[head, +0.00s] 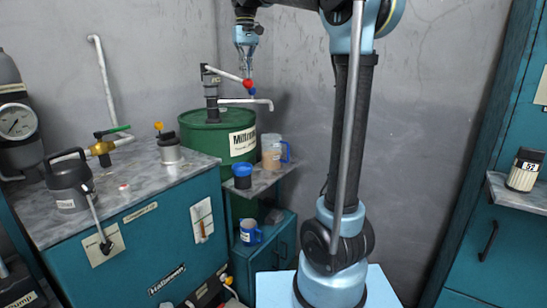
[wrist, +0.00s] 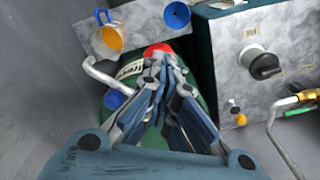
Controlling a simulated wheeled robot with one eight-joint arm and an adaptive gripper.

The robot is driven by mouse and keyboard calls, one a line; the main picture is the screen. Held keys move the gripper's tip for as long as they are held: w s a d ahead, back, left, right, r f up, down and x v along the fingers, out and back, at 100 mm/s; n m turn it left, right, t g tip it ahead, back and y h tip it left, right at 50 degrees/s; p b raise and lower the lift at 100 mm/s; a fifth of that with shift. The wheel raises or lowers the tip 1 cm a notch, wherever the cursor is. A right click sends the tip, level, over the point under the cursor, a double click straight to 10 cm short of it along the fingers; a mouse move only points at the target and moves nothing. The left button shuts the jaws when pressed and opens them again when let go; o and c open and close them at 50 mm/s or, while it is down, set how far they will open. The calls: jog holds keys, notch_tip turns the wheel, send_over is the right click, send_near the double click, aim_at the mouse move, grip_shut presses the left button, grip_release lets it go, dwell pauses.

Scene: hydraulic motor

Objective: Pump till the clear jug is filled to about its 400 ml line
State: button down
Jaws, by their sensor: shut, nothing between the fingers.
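A green drum (head: 205,133) stands in the corner with a grey hand pump (head: 211,90) on top. The pump's lever ends in a red knob (head: 247,84), which also shows in the wrist view (wrist: 157,48). The pump's spout (head: 245,101) points right. The clear jug (head: 271,155) with a blue handle stands on a small grey shelf below the spout. In the wrist view, the jug (wrist: 112,38) shows orange liquid inside; its markings cannot be read. My gripper (head: 246,68) is shut and empty, pointing down just above the red knob. I cannot tell whether it touches the knob.
A blue-topped container (head: 242,176) stands beside the jug, and a blue mug (head: 250,232) on a lower surface. A teal cabinet (head: 140,255) with a grey top holds a dark kettle-like can (head: 68,185) at the left. A labelled jar (head: 524,172) stands on the right shelf.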

notch_tip(320, 180, up, 15)
jog(key=shift+f, duration=0.2)
dwell(0.7)
dwell(0.6)
jog(key=shift+r, duration=2)
jog(key=s+d+f+m+t, duration=0.1)
jog(key=s+d+f, duration=0.55)
jog(key=f, duration=0.65)
jog(key=s+d+f+m, duration=0.1)
jog(key=s+d+f, duration=0.55)
jog(key=f, duration=0.55)
jog(key=s+d+f+m+t, duration=0.1)
jog(key=s+d+f, duration=0.55)
jog(key=f, duration=0.65)
jog(key=s+d+f, duration=0.1)
jog(key=s+f, duration=0.5)
jog(key=f, duration=0.4)
jog(key=s+d+f+m, duration=0.1)
jog(key=s+f, duration=0.5)
jog(key=f, duration=0.5)
jog(key=shift+s, duration=0.2)
jog(key=shift+w, duration=0.1)
